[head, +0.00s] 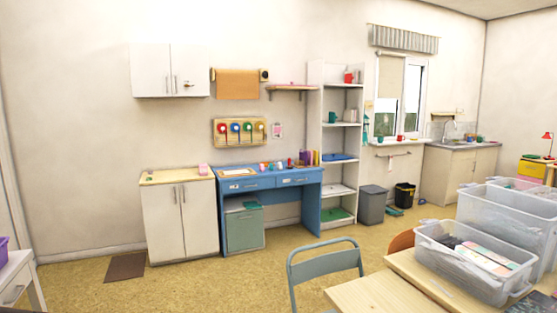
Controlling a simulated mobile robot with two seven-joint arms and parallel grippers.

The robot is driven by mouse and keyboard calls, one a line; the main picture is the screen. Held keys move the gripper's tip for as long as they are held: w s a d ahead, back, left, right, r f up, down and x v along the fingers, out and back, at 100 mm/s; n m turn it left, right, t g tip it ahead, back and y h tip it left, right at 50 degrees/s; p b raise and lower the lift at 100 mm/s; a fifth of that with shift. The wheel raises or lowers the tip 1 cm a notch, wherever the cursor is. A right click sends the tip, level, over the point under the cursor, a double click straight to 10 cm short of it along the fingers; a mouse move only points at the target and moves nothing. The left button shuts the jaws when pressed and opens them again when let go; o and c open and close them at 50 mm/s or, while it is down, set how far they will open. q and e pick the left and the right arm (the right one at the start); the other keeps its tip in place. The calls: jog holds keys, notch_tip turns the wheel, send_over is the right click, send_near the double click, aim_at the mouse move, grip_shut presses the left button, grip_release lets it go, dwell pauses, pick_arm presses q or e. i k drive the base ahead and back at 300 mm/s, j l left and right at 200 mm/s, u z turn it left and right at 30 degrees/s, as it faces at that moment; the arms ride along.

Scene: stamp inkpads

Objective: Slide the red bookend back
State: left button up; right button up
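A small red upright piece (290,163), perhaps the red bookend, stands on top of the blue desk (262,184) across the room. It is just left of a short row of purple and orange books (309,158). It is too small to tell whether it touches them. Neither of my grippers is in view.
A grey-blue chair (326,265) stands before the table. A white cabinet (180,220) adjoins the desk, and a tall white shelf (337,190) stands right of it. The floor before the desk is clear.

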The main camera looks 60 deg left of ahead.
aim_at(349, 78)
jog(key=u, duration=1.7)
